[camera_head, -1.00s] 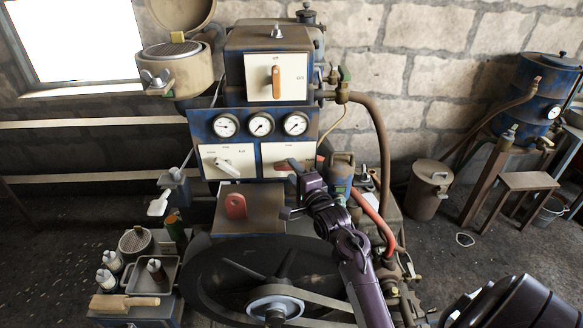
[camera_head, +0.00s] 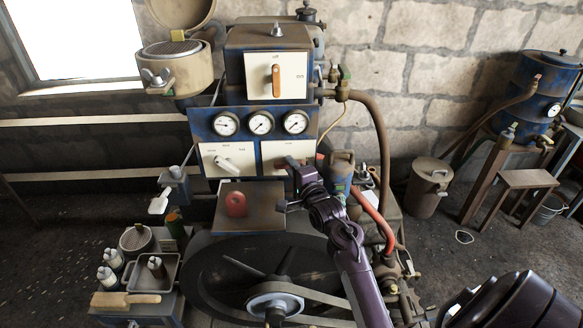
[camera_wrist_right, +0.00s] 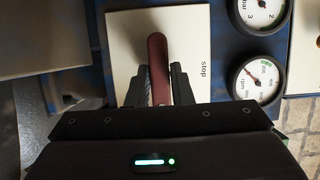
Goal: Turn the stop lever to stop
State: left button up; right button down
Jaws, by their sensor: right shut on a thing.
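The stop lever (camera_wrist_right: 157,55) is a red-brown bar on a white plate (camera_wrist_right: 191,28) marked "stop". In the head view this white plate (camera_head: 271,152) is the right one of two below the gauges. The lever (camera_head: 281,163) is mostly hidden there behind my right gripper (camera_head: 294,172). In the right wrist view my right gripper (camera_wrist_right: 160,80) has one finger on each side of the lever and is shut on it. The lever's free end sticks out beyond the fingertips, pointing roughly left in the head view. My left gripper is not in view.
Three gauges (camera_head: 261,123) sit just above the plate. A second white plate with a pale lever (camera_head: 228,164) is to the left.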

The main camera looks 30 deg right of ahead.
jog(key=n+g+h+p, duration=0.1)
jog(key=n+g+p, duration=0.1)
jog(key=n+p, duration=0.2)
jog(key=n+g+h+p, duration=0.1)
jog(key=n+g+p, duration=0.1)
jog(key=n+p, duration=0.2)
jog(key=n+g+h+p, duration=0.2)
jog(key=n+p, duration=0.3)
jog(key=shift+w+a+r+p, duration=0.15)
jog(key=shift+a+r+p, duration=0.15)
jog(key=shift+p, duration=0.1)
dwell(0.3)
dwell(0.4)
jog(key=c, duration=1.3)
grip_release()
